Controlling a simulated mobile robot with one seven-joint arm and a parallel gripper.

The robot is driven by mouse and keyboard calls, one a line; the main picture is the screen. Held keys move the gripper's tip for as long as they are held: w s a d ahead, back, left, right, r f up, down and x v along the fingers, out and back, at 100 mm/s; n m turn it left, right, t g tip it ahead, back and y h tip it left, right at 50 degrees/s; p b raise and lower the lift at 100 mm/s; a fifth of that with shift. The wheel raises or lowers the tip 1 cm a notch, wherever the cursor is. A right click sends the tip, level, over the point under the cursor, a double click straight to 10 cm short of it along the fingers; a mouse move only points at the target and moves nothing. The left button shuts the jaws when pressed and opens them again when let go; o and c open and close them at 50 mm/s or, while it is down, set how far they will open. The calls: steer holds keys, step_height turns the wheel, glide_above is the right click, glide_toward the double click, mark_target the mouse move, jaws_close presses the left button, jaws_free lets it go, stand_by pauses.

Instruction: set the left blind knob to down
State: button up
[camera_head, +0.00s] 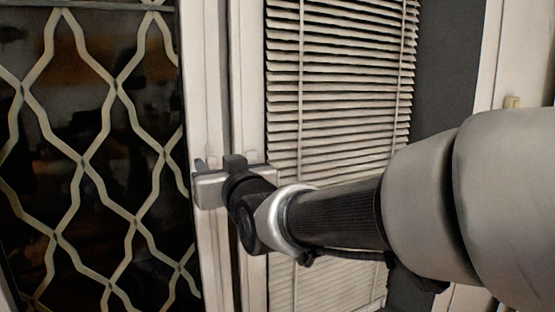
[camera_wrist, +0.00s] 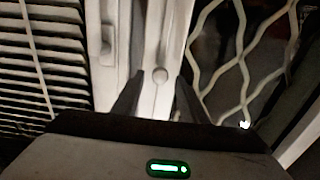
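A small round pale knob (camera_wrist: 160,75) sits on the white upright frame in the wrist view, between the tips of my gripper (camera_wrist: 160,80). I take it for the left blind knob. The two dark fingers are apart, one on each side of the knob, with a gap visible around it; I cannot tell how deep they reach. In the head view my gripper (camera_head: 217,163) is in front of the white frame (camera_head: 208,60), and the knob is hidden behind it. The slatted blind (camera_head: 340,110) hangs right of the frame, with its slats visible.
A dark pane with a pale wavy lattice (camera_head: 85,155) lies left of the frame. A dark grey strip (camera_head: 447,60) stands right of the blind. A small yellowish fitting (camera_head: 511,102) is on the pale wall at the far right. A ridge on the frame (camera_wrist: 107,45) runs near the left finger.

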steer(key=shift+x, duration=0.85)
jaws_close()
